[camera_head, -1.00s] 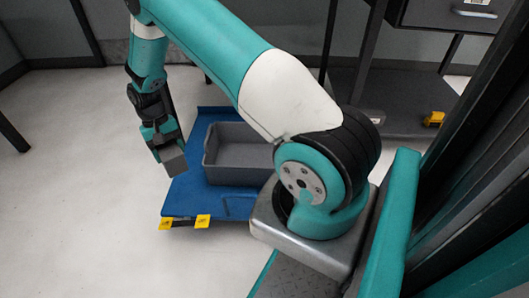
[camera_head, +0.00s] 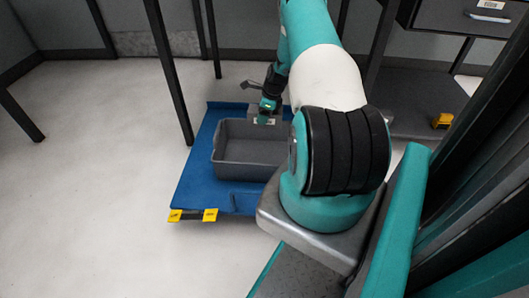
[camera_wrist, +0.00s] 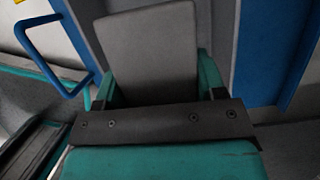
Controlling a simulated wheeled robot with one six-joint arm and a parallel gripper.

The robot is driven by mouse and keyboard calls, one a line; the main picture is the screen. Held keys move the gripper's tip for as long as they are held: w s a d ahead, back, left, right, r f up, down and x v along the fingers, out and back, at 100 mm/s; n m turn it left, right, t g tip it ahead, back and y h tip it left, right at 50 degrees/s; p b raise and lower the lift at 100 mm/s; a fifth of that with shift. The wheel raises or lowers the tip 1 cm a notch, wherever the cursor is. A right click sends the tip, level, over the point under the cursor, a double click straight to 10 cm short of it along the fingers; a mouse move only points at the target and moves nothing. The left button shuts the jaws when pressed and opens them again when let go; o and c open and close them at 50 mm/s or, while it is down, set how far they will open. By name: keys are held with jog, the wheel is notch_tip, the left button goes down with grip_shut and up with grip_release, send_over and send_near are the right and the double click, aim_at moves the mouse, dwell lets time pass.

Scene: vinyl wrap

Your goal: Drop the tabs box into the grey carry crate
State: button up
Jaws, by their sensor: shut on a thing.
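The grey carry crate (camera_head: 232,172) sits on a blue platform in the head view, open at the top and seemingly empty where I can see inside. My gripper (camera_head: 266,112) is over the crate's far rim, toward its right side. It is shut on a small grey box (camera_head: 270,119), which I take for the tabs box. In the wrist view the grey box (camera_wrist: 150,50) fills the space between the teal fingers (camera_wrist: 155,95). My arm hides the crate's right side. I cannot tell the box's exact height above the crate.
The blue platform (camera_head: 192,190) has yellow tags (camera_head: 210,215) at its front edge. Dark posts (camera_head: 170,70) stand behind and left of it. A dark drawer unit (camera_head: 465,20) is at the upper right. Pale floor (camera_head: 90,180) is clear at left.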

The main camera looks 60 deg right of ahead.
notch_tip(320, 180, down, 6)
jog(key=b, duration=0.4)
jog(key=shift+r, duration=0.25)
jog(key=shift+r, duration=0.1)
jog(key=o, duration=1.1)
jog(key=p+v, duration=0.6)
jog(key=v, duration=1.1)
jog(key=shift+s+r, duration=0.1)
jog(key=shift+r, duration=0.05)
